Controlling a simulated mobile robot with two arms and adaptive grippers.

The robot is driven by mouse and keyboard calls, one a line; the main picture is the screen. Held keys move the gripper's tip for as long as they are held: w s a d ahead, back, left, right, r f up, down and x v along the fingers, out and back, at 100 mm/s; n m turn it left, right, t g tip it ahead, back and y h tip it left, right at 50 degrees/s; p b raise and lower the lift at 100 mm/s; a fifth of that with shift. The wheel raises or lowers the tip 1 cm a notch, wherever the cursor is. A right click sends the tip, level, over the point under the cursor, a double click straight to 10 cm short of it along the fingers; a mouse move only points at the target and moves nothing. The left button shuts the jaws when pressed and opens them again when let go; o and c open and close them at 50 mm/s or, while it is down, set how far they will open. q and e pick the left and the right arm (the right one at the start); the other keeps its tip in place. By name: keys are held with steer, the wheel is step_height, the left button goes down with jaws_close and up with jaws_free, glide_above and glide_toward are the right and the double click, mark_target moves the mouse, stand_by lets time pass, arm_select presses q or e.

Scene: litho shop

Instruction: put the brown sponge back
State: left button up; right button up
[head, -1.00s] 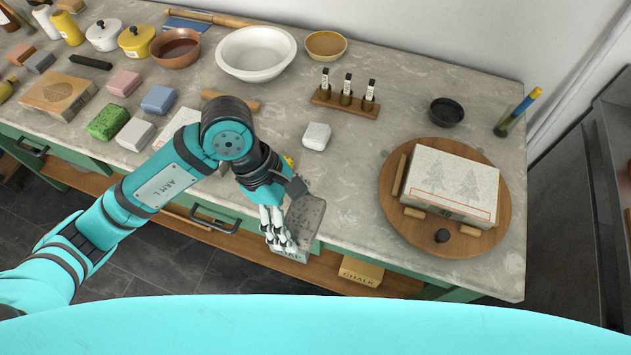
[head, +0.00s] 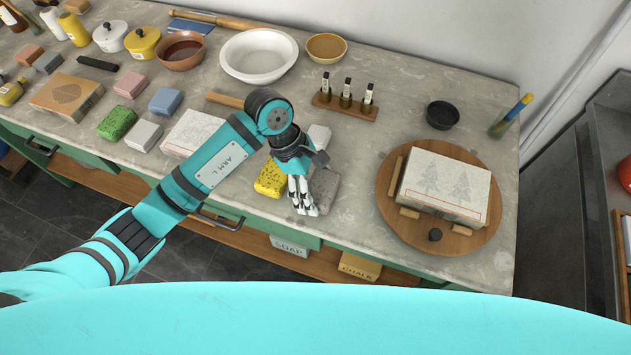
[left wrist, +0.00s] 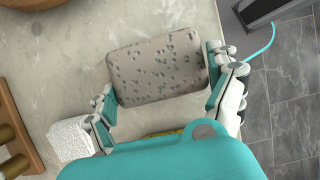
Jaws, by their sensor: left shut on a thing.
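The brown sponge (head: 325,188), a greyish-brown pitted block, is at my left gripper (head: 303,200), near the counter's front edge. In the left wrist view the sponge (left wrist: 158,67) sits between the two fingers, which are shut on its sides. The head view does not clearly show whether it touches the counter. A yellow sponge (head: 269,181) lies just left of the gripper, partly behind my wrist. A white block (head: 319,138) lies behind it. My right gripper is not in view.
Green sponge (head: 116,123), pink block (head: 131,85), blue block (head: 165,101) and pale block (head: 143,135) stand to the left. A round wooden board (head: 383,190) bearing a printed stone is at right. A vial rack (head: 345,109) stands behind. Counter between gripper and board is clear.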

arm_select(q)
steer(key=shift+f, duration=0.1)
steer(key=shift+f, duration=0.15)
steer(key=o, duration=0.8)
steer(key=shift+o, duration=0.2)
